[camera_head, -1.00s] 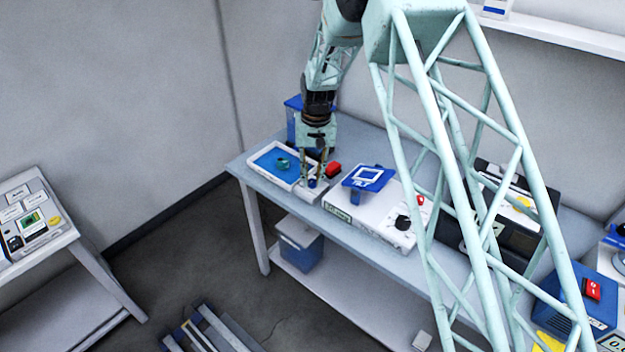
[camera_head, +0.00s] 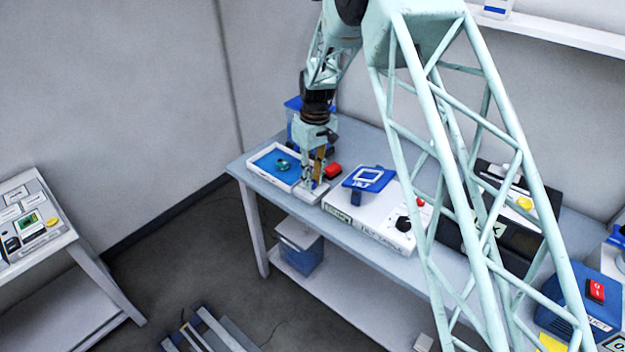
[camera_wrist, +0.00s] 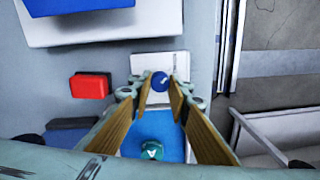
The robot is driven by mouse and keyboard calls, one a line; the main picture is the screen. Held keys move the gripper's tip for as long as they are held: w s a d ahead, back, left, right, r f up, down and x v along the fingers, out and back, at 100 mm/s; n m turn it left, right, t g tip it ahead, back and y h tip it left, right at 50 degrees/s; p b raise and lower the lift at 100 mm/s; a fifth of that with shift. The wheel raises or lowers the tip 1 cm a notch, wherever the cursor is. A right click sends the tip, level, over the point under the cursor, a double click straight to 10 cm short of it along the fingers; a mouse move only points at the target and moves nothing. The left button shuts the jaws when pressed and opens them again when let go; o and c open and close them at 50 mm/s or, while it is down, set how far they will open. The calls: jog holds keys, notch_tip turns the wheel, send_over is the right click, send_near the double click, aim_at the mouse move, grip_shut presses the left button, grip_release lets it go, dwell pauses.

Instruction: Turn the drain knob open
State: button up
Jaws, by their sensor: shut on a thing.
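The drain knob appears to be the round blue knob (camera_wrist: 160,80) with a white mark, on a small white base (camera_wrist: 150,64) in the wrist view. My gripper (camera_wrist: 161,90) has its two long fingers on either side of the knob and is shut on it. In the head view, my gripper (camera_head: 312,186) points down at the small white base (camera_head: 316,194) on the bench, and the fingers hide the knob there.
A blue-lined white tray (camera_head: 256,166) holding a teal round piece (camera_head: 282,163) lies left of my gripper. A red block (camera_head: 333,170) is close behind on the right. A white box with a black dial (camera_head: 403,223) and a blue-topped stand (camera_head: 368,179) are further right.

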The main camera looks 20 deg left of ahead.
aim_at(314, 181)
dwell(0.4)
jog(key=o, duration=0.9)
jog(key=shift+c, duration=0.2)
jog(key=shift+r, duration=0.1)
notch_tip(314, 181, up, 12)
jog(key=shift+w, duration=0.25)
jog(key=shift+d, duration=0.15)
dwell(0.3)
